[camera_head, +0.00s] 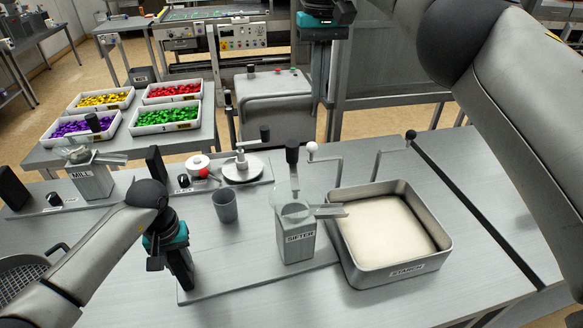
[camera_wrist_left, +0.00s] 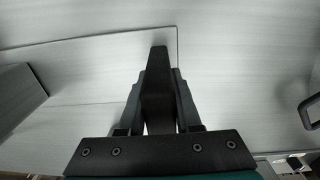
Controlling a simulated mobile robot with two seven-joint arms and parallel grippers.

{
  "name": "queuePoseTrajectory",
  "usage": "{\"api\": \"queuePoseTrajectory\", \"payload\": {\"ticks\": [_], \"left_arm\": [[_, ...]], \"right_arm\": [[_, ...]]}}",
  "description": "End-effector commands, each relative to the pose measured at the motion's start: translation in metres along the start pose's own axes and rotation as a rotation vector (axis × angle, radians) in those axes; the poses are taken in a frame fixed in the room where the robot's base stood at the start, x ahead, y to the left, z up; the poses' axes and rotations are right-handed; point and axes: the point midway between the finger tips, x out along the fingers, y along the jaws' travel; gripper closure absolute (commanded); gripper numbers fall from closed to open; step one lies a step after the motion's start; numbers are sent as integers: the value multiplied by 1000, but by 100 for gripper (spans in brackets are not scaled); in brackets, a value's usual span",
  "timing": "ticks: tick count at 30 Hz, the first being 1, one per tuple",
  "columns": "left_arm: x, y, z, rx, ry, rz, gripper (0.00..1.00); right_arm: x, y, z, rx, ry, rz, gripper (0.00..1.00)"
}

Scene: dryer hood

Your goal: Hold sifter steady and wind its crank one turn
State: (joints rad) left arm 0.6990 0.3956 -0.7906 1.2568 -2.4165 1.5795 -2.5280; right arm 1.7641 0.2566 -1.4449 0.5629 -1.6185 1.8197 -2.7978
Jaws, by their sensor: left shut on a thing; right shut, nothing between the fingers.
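The sifter (camera_head: 297,243) is a grey box labelled SIFTER with a clear hopper and a spout to the right. Its crank's black knob (camera_head: 292,152) stands upright above the hopper. My left gripper (camera_head: 182,272) is left of the sifter, apart from its box. It is shut on a black upright grip (camera_wrist_left: 156,85) at the left end of the sifter's base plate (camera_head: 225,285); the fingers hide much of the grip. My right gripper (camera_head: 320,105) points down, shut and empty, above and behind the crank knob, apart from it.
A metal tray of white powder labelled STARCH (camera_head: 405,272) stands right of the sifter under its spout. Two bent rods with a white ball (camera_head: 312,146) and a black ball (camera_head: 410,135) rise behind it. A grey cup (camera_head: 225,207) and the mill (camera_head: 95,184) are to the left.

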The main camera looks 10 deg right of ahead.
Motion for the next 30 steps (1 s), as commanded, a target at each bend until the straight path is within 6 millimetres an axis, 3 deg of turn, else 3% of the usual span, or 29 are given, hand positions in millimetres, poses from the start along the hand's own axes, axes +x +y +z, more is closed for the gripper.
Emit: {"api": "queuePoseTrajectory", "payload": {"ticks": [1, 6, 7, 15, 25, 30], "left_arm": [[7, 1, 6, 2, -15, 0, 100], [7, 1, 6, 2, -15, 0, 100], [7, 1, 6, 2, -14, 0, 64], [4, 0, 4, 1, -9, -1, 34], [-1, 0, 2, 0, -4, -1, 33], [-24, 0, 1, 2, 0, 0, 33]], "right_arm": [[1, 0, 0, 0, 0, 0, 100], [1, 0, 0, 0, 0, 0, 100], [1, 0, 0, 0, 0, 0, 100], [1, 0, 0, 0, 0, 0, 100], [1, 0, 0, 0, 0, 0, 100], [1, 0, 0, 0, 0, 0, 100]]}}
